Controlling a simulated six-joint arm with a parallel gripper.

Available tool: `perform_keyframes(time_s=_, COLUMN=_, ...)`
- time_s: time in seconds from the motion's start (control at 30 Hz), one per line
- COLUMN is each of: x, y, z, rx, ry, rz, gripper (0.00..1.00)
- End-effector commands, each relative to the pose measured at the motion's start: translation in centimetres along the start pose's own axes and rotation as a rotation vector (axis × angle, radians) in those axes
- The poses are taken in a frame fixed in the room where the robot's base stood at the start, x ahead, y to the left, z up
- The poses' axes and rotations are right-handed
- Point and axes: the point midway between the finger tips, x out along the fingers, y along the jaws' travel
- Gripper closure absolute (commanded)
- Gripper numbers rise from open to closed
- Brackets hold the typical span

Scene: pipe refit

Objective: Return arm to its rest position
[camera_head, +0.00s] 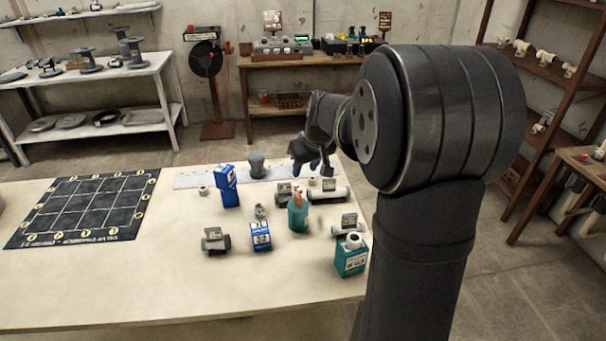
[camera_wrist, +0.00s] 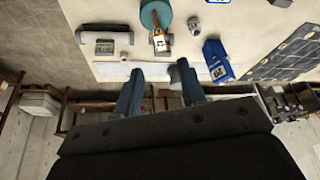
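My arm reaches from the right foreground of the head view over the table's far edge. My gripper (camera_head: 312,165) hangs there above the far strip, beyond the pipe parts. In the wrist view my gripper (camera_wrist: 160,82) shows two dark blue fingers set well apart, with nothing held between them. A teal cup (camera_head: 298,215) with orange-tipped items stands nearer the camera than the gripper. The cup also shows at the top of the wrist view (camera_wrist: 154,12).
The table (camera_head: 120,290) holds a dark grid mat (camera_head: 85,207), blue boxes (camera_head: 261,236), a teal box (camera_head: 350,257), a grey pipe fitting (camera_head: 215,240) and a dark grey upright piece (camera_head: 257,165). The table's front left is clear. Shelving (camera_head: 545,90) stands at right.

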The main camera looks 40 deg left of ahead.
Motion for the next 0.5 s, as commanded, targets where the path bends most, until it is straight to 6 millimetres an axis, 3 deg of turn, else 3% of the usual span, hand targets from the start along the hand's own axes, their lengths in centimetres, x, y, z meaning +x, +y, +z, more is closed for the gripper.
perform_keyframes(time_s=0.5, x=0.24, y=-0.01, z=0.03, rx=0.0, ry=-0.002, rz=-0.001, gripper=0.63)
